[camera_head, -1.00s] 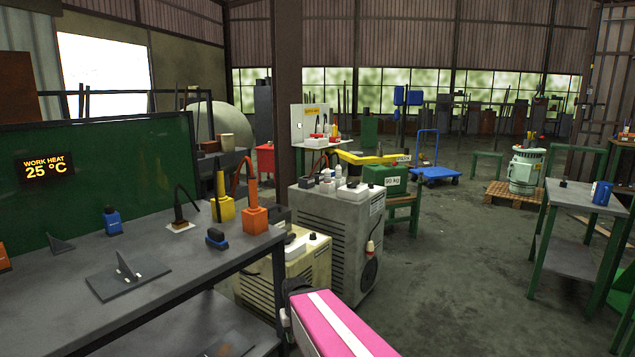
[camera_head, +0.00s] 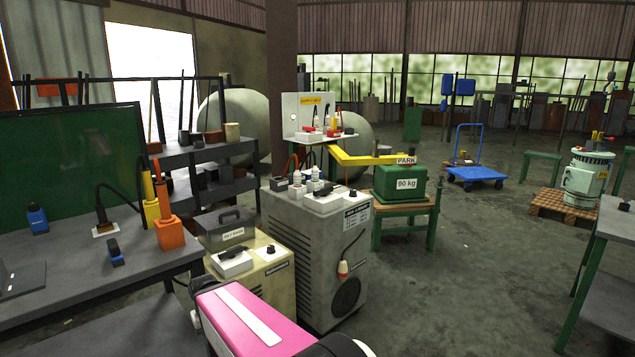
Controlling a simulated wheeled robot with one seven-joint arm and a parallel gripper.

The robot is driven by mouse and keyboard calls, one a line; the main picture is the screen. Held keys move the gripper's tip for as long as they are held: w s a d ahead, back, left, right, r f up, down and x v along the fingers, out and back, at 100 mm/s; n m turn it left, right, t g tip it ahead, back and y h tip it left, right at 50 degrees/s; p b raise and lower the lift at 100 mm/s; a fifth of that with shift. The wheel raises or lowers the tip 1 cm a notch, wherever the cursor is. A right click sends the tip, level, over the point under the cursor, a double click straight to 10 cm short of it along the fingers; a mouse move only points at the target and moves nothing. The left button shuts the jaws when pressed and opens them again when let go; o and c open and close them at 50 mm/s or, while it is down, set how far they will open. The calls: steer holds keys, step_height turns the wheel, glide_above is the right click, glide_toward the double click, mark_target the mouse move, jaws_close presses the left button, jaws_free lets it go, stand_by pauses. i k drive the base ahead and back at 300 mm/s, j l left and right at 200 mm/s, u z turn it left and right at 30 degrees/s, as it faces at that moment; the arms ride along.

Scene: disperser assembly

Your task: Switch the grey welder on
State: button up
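The grey welder (camera_head: 287,233) is a tall grey cabinet near the middle of the view. Its side has slotted vents, and a round dark grille (camera_head: 346,296) is on its front. White boxes with dark knobs (camera_head: 325,197) and small bottle-like items stand on its top. My pink arm link shows low in front of the welders. My gripper is not in view.
A cream welder (camera_head: 272,289) stands left of the grey one, close by. A grey bench (camera_head: 70,260) with tools fills the left. A green 90 kg weight (camera_head: 399,184) sits on a stand to the right. A green-legged table (camera_head: 615,222) is at the right edge. Floor (camera_head: 470,260) between is clear.

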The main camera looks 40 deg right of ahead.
mark_target(323, 192)
steer(key=l+u, duration=0.2)
steer(key=l, duration=3.25)
